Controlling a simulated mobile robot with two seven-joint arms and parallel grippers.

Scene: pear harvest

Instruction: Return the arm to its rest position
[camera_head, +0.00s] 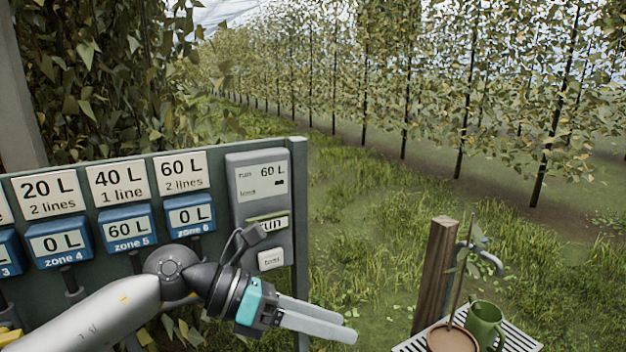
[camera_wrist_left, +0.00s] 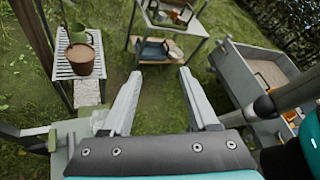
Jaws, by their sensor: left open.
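My left arm comes in from the lower left in the head view, in front of the irrigation panel (camera_head: 120,270). My left gripper (camera_head: 347,325) points right, past the panel's right edge, with its two grey fingers apart and nothing between them. In the left wrist view the fingers (camera_wrist_left: 160,76) are spread over grass, also empty. The arm hides the lower part of the panel. My right gripper does not show.
A grey control box (camera_head: 262,197) reads 60 L; the zone 5 counter (camera_head: 127,228) reads 60 L. A slatted stand (camera_head: 515,340) holds a brown pot (camera_head: 452,340) and green jug (camera_head: 485,320), beside a tap post (camera_head: 434,270). The wrist view shows a shelf (camera_wrist_left: 182,28) and grey trough (camera_wrist_left: 240,75).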

